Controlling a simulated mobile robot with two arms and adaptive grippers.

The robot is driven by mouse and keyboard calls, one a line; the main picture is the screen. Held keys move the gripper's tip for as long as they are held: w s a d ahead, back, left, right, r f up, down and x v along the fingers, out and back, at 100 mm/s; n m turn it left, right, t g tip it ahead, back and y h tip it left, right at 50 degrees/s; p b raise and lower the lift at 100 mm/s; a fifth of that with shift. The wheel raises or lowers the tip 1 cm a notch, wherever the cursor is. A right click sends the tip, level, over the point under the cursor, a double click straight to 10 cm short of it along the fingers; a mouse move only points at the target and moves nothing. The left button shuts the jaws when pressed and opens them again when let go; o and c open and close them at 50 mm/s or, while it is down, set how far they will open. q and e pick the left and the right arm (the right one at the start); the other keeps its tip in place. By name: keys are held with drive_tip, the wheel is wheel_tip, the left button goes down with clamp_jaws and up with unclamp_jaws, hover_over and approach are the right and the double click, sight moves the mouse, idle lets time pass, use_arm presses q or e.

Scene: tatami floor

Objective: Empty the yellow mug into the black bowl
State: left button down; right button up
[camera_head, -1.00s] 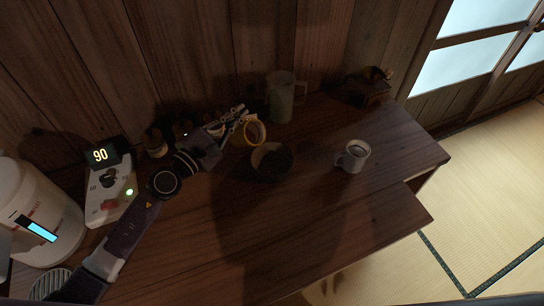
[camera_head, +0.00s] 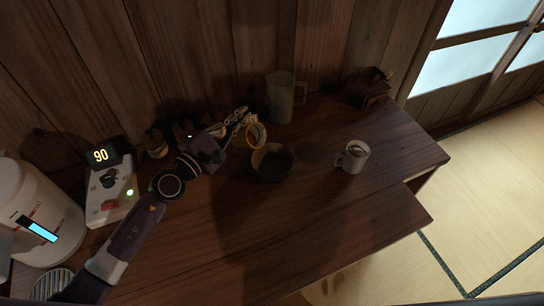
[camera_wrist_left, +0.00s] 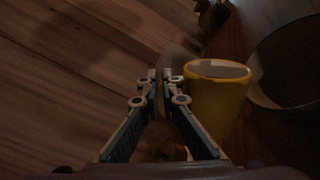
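The yellow mug (camera_head: 256,135) is tilted in the head view, its mouth turned toward the black bowl (camera_head: 272,177). It is above and behind the bowl's left rim. My left gripper (camera_head: 240,117) is at the mug's left side. In the left wrist view the fingertips (camera_wrist_left: 166,77) are close together beside the mug (camera_wrist_left: 215,105), at its handle side, and appear shut on the handle, which is mostly hidden. The bowl (camera_wrist_left: 284,58) is at the right of that view, beyond the mug. My right gripper is out of view.
A grey mug (camera_head: 353,157) stands right of the bowl. A tall pitcher (camera_head: 281,98) stands behind it. Small jars (camera_head: 155,143), a scale-like device reading 90 (camera_head: 108,192) and a white appliance (camera_head: 38,212) are at the left. The front right tabletop (camera_head: 340,210) is clear.

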use_arm(q)
drive_tip(key=shift+s+r, duration=0.1)
drive_tip(key=shift+r, duration=0.1)
drive_tip(key=shift+s+d+r, duration=0.1)
drive_tip(key=shift+s+d, duration=0.05)
drive_tip(key=shift+m, duration=0.3)
drive_tip(key=shift+p, duration=0.3)
drive_tip(key=shift+s+d+r+m, duration=0.15)
drive_tip(key=shift+d+r+m, duration=0.1)
drive_tip(key=shift+m, duration=0.15)
drive_tip(key=shift+p, duration=0.4)
drive_tip(key=shift+s+d+r+m+p, duration=0.3)
drive_tip(key=shift+d+r+m+p, duration=0.15)
drive_tip(key=shift+m, duration=0.35)
drive_tip(key=shift+s+d+f, duration=0.1)
drive_tip(key=shift+d+f, duration=0.05)
drive_tip(key=shift+d, duration=0.1)
drive_tip(key=shift+s+d+f+m+p, duration=0.2)
drive_tip(key=shift+s+d+m+p, duration=0.15)
drive_tip(key=shift+d+m, duration=0.2)
